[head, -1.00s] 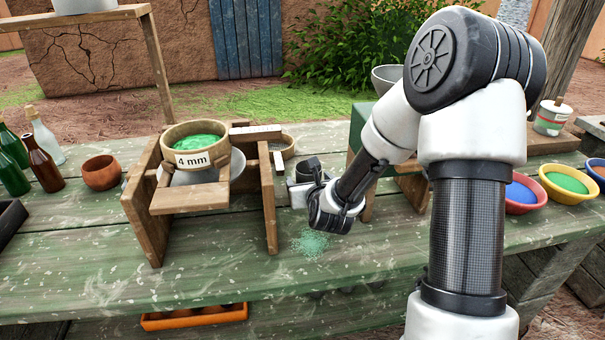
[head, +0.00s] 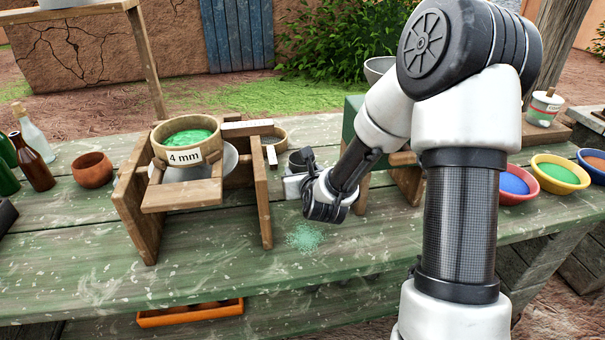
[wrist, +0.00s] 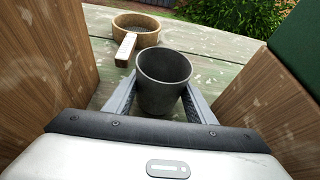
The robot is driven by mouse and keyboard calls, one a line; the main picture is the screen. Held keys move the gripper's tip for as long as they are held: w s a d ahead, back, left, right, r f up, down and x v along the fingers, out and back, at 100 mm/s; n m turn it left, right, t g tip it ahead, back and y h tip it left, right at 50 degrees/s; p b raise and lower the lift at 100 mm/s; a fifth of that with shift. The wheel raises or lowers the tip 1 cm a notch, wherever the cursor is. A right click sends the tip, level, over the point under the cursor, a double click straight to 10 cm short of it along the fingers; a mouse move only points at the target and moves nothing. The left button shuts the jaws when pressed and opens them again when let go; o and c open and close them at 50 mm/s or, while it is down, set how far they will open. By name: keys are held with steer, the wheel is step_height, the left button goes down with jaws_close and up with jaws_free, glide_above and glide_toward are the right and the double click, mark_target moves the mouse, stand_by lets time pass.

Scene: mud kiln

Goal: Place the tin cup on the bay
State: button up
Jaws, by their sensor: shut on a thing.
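The tin cup (wrist: 163,85) is a dark grey, empty, upright tapered cup. In the wrist view it stands between the two fingers of my gripper (wrist: 161,102), which is shut on it. In the head view the cup (head: 299,158) shows only in part behind my gripper (head: 297,184). It is between the sieve stand (head: 262,205) on the left and a wooden stand (head: 407,184) on the right. I cannot tell whether its base touches the bench. No part is marked as the bay, so I cannot tell which it is.
A 4 mm sieve (head: 183,155) with green powder sits on the left stand. A handled sieve (wrist: 136,22) lies beyond the cup. Green powder (head: 305,237) is spilled on the bench (head: 340,265) in front of my gripper. Wooden sides stand close on both sides.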

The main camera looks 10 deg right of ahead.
step_height(320, 180, up, 35)
steer(key=s+p, duration=0.1)
steer(key=p, duration=2.4)
steer(key=shift+s+f, duration=0.15)
steer(key=shift+s, duration=0.25)
steer(key=shift+f, duration=0.1)
steer(key=a+f+n+y+b, duration=0.1)
steer(key=f+b, duration=0.7)
steer(key=f, duration=0.3)
steer(key=w+f+n+y+b, duration=0.1)
steer(key=f+n+y+b, duration=0.1)
steer(key=f+b, duration=0.7)
steer(key=a+f+n+g+y+b, duration=0.1)
steer(key=f+y+b, duration=0.1)
steer(key=f+b, duration=0.7)
steer(key=shift+w+a+f+n, duration=0.1)
steer(key=shift+w+f, duration=0.05)
steer(key=shift+f, duration=0.9)
steer(key=shift+w+a+f+n, duration=0.1)
steer(key=shift+a+f, duration=0.05)
steer(key=shift+f, duration=0.85)
steer(key=shift+w+a+f+n, duration=0.1)
steer(key=shift+w+f, duration=0.05)
steer(key=shift+f, duration=0.9)
